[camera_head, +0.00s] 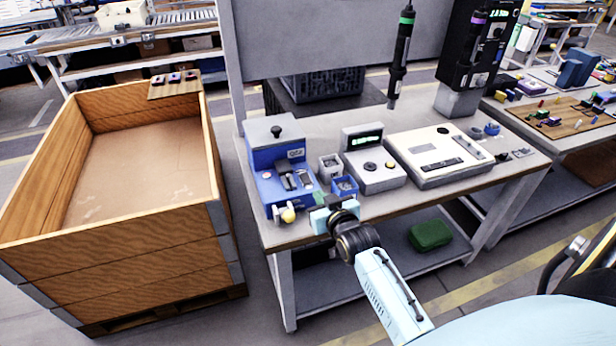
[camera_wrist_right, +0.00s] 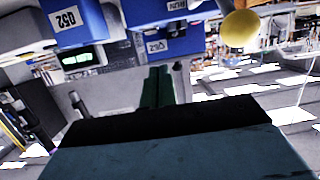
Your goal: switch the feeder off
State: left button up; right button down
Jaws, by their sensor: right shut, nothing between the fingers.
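The feeder (camera_head: 268,188) is a blue box with a grey top and a black knob, at the left end of the workbench in the head view. Dark parts sit in its sloped face. A yellow ball-shaped part (camera_head: 288,215) sticks out at its front lower edge. It also shows in the right wrist view (camera_wrist_right: 240,31). My right gripper (camera_head: 320,201) is shut and empty, just right of the yellow part, by the bench's front edge. Its dark green fingers (camera_wrist_right: 158,86) are together in the wrist view. I cannot make out the feeder's switch. My left gripper is out of view.
A small blue bin (camera_head: 345,188), a grey box with a green display (camera_head: 362,141) and a flat white unit (camera_head: 420,150) stand right of the feeder. A dark screwdriver (camera_head: 402,50) hangs above the bench. A large wooden crate (camera_head: 110,245) stands left.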

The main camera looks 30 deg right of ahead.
aim_at(308, 182)
jog(key=shift+w+d+r+m+t+h, duration=0.25)
jog(key=shift+w+d+r+t, duration=0.1)
jog(key=shift+w+d, duration=0.15)
jog(key=shift+w+d+r+m+t+h, duration=0.15)
jog(key=shift+w+d+r+t+h, duration=0.15)
jog(key=shift+w, duration=0.2)
